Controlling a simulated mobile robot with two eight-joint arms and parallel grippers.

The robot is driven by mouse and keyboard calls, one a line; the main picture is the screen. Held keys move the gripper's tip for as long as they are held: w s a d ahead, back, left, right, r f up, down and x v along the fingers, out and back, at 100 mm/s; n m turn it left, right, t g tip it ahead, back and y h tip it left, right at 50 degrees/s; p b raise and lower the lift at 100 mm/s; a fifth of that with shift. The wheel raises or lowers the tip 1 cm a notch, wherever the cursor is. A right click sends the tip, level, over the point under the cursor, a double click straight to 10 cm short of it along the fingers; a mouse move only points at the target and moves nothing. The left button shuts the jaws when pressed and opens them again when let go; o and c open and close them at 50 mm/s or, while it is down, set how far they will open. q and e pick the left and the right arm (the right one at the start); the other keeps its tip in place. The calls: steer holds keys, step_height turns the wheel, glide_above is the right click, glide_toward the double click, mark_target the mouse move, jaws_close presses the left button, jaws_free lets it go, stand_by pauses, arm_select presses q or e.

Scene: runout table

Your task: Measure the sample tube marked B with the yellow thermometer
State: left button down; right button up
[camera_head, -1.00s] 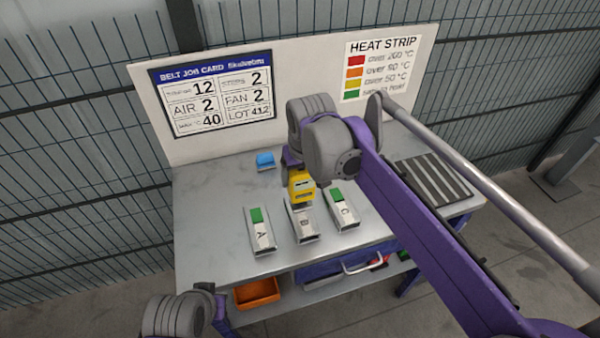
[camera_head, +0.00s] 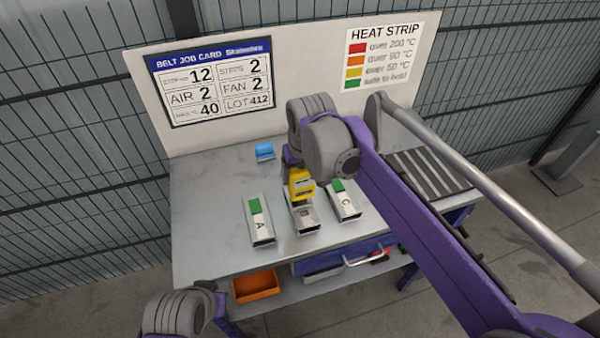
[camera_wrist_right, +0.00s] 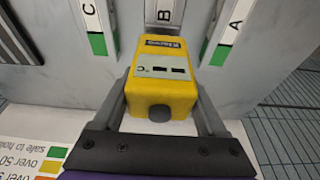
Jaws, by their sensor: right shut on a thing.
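The yellow thermometer (camera_head: 301,184) is held in my right gripper, which also shows in the right wrist view (camera_wrist_right: 160,85) with one finger on each side of the yellow body (camera_wrist_right: 163,90). The sample tube marked B (camera_head: 306,224) lies on the table between two others. The thermometer is over its far part and hides it there; I cannot tell whether they touch. In the right wrist view tube B (camera_wrist_right: 165,18) shows just beyond the thermometer's front end. My left arm shows at the lower left, but its gripper is out of view.
Tube A (camera_head: 259,222) lies left of B and tube C (camera_head: 346,204) right, both with green ends. A blue object (camera_head: 265,151) stands at the back. A dark ribbed mat (camera_head: 428,172) is at the right. An orange bin (camera_head: 257,286) sits below. The left tabletop is clear.

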steer(key=shift+f, duration=0.5)
stand_by(0.3)
steer(key=shift+f, duration=0.1)
stand_by(1.3)
steer(key=shift+r+p, duration=2.35)
steer(key=shift+r, duration=1.25)
steer(key=shift+f, duration=0.15)
